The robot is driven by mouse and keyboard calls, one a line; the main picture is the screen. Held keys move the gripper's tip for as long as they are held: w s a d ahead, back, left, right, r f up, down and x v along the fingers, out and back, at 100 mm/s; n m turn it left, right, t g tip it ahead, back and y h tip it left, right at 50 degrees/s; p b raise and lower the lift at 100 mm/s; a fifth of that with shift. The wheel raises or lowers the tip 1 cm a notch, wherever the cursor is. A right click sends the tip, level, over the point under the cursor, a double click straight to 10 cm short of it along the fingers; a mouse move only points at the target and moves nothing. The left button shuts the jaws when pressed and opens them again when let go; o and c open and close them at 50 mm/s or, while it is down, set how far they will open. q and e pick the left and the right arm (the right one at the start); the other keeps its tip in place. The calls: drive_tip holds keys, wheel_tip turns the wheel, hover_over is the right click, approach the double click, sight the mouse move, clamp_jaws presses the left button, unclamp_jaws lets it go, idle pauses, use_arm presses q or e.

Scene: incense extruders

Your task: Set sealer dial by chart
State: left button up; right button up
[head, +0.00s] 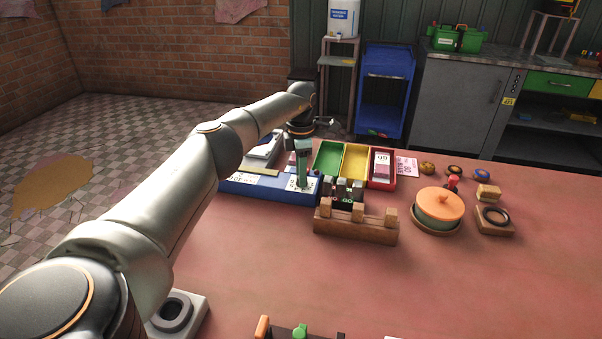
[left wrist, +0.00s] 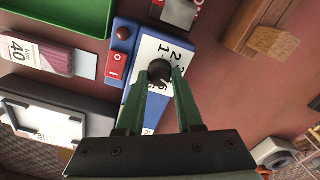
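The blue sealer (head: 262,190) lies along the table's left side. Its black dial knob (left wrist: 159,71) sits on a white numbered plate (left wrist: 150,50) in the left wrist view; 1 and 2 are readable, other digits are partly covered. My left gripper (left wrist: 164,82) has its green fingers on either side of the knob, apparently touching it. In the head view the left gripper (head: 303,183) points down at the sealer's right end and hides the knob. The dial's exact setting is unclear. I cannot identify the chart for certain. My right gripper is out of view.
A red switch (left wrist: 115,68) sits beside the dial plate. Green (head: 328,158), yellow (head: 355,160) and red (head: 382,183) trays stand behind. A wooden rack (head: 356,231) is close on the right, with an orange-lidded pot (head: 439,204) beyond. The front right table is mostly clear.

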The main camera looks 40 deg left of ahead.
use_arm(q)
drive_tip(key=o, duration=0.4)
drive_tip(key=shift+o, duration=0.2)
wheel_tip(320, 180, up, 13)
drive_tip(key=shift+f, duration=0.2)
idle(0.6)
